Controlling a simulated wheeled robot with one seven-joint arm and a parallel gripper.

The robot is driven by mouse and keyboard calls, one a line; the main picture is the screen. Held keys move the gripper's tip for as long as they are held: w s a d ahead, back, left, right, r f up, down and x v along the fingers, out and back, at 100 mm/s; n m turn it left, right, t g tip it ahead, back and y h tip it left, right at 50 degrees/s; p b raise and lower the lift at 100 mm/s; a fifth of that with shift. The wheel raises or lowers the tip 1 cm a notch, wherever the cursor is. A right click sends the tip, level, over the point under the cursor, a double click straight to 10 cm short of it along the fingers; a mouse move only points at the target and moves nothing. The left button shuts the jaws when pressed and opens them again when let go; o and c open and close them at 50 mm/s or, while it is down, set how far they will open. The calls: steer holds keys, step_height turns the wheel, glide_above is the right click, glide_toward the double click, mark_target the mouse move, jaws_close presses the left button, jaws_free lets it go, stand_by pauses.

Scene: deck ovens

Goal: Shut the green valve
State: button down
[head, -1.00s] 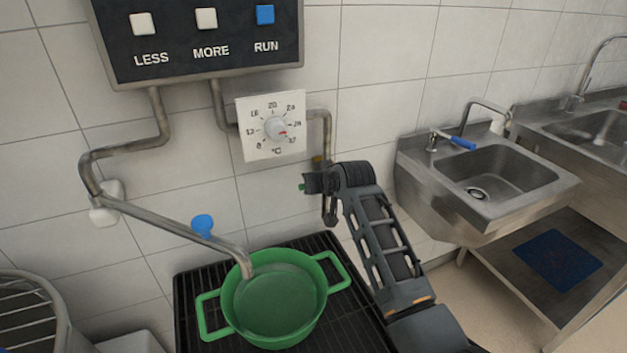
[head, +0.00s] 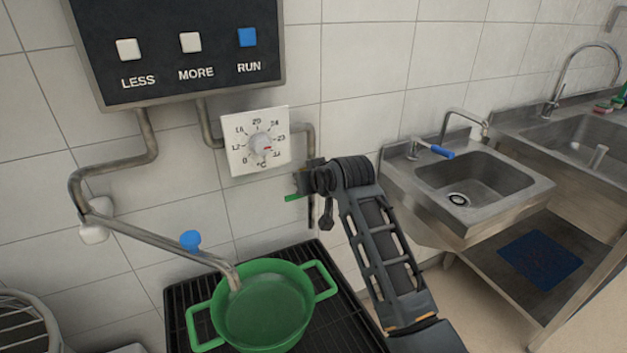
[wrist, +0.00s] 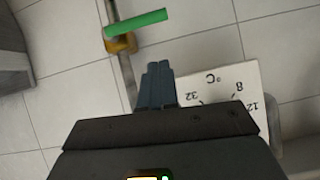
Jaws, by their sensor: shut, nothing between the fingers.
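The green valve handle (wrist: 136,22) shows in the wrist view above my fingertips, on a brass valve body (wrist: 122,43) on a thin metal pipe (wrist: 126,75). The handle lies across the pipe, nearly square to it and slightly tilted. In the head view only a green end of the handle (head: 294,197) shows left of my gripper; the rest is hidden behind my arm. My gripper (wrist: 158,68) is shut and empty, with a visible gap between its fingertips and the handle in the wrist view.
A thermostat dial (head: 260,143) is on the wall left of my gripper. A green pot (head: 265,308) stands on a black grate below a spout with a blue knob (head: 190,240). A control panel (head: 180,75) hangs above. A steel sink (head: 470,190) is at the right.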

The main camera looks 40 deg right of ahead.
steer(key=shift+v, duration=2.55)
steer(key=s+a+f+n+t, duration=0.1)
steer(key=s+a+f, duration=0.3)
steer(key=s, duration=0.3)
steer(key=s+a+f, duration=0.3)
steer(key=s+f, duration=0.1)
steer(key=s, duration=0.4)
steer(key=s+a+f+n+t, duration=0.1)
steer(key=s+a+f, duration=0.3)
steer(key=s, duration=0.3)
steer(key=s+a+r+y, duration=0.1)
steer(key=s+a+r, duration=0.1)
steer(key=s, duration=0.6)
steer(key=s+a+r+n+t, duration=0.1)
steer(key=s+a+r, duration=0.1)
steer(key=s+r, duration=0.3)
steer(key=s+a+r+y, duration=0.1)
steer(key=s+a+r, duration=0.2)
steer(key=s, duration=0.7)
steer(key=shift+s+r+n+t+y, duration=0.3)
steer(key=shift+s+r+n+t, duration=0.05)
steer(key=shift+n+t, duration=0.05)
steer(key=shift+a, duration=0.1)
